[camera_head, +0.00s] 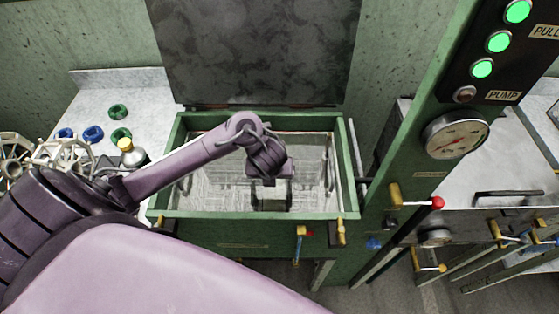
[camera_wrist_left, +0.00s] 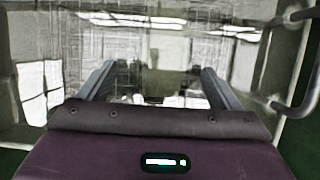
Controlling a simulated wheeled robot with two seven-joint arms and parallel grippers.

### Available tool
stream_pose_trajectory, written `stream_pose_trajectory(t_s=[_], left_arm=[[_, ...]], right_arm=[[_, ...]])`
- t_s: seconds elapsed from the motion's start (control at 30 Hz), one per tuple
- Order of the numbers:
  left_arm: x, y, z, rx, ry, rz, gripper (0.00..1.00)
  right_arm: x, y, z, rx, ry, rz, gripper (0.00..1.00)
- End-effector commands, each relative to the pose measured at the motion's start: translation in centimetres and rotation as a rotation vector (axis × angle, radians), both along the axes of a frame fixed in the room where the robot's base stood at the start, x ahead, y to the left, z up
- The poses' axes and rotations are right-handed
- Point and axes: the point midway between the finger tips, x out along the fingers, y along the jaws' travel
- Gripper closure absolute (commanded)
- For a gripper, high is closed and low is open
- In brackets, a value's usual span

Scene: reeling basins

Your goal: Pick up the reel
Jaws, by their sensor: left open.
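My left arm reaches in from the left in the head view. Its gripper (camera_head: 271,198) points down over the green-rimmed basin (camera_head: 290,215). In the left wrist view the two fingers of this gripper (camera_wrist_left: 158,88) stand apart, with nothing clearly held between them. Pale, blurred shapes (camera_wrist_left: 150,100) show low between the fingers; I cannot tell what they are. Pale spoked frames that look like reels (camera_head: 62,152) lie at the far left of the head view, partly hidden behind my arm and well away from the gripper. My right gripper is not in view.
A dark lid (camera_head: 255,50) stands raised behind the basin. A pale counter (camera_head: 95,105) at left holds green and blue rings (camera_head: 93,133) and a yellow-capped bottle (camera_head: 131,153). A green post with a gauge (camera_head: 456,134) and levers (camera_head: 415,203) stands at right.

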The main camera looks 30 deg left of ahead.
Motion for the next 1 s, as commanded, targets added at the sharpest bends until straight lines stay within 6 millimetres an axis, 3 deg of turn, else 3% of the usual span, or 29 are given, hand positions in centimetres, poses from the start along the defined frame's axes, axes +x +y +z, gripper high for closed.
stream_pose_trajectory(t_s=[0.03,0.17,0.43,0.7,1.0], left_arm=[[0.0,0.0,-1.1,0.002,0.000,-0.001,0.15],[0.2,0.2,-2.5,0.002,0.002,-0.002,0.15],[1.1,0.7,-4.7,0.001,0.001,-0.001,0.15],[2.3,1.3,-8.3,0.002,0.001,0.000,0.15],[2.6,1.5,-8.7,0.002,-0.001,-0.001,0.15]], right_arm=[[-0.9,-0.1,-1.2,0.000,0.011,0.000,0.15],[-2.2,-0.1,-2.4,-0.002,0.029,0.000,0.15],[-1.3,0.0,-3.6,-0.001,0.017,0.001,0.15],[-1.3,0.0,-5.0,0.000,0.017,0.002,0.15],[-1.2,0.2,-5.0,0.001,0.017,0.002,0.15]])
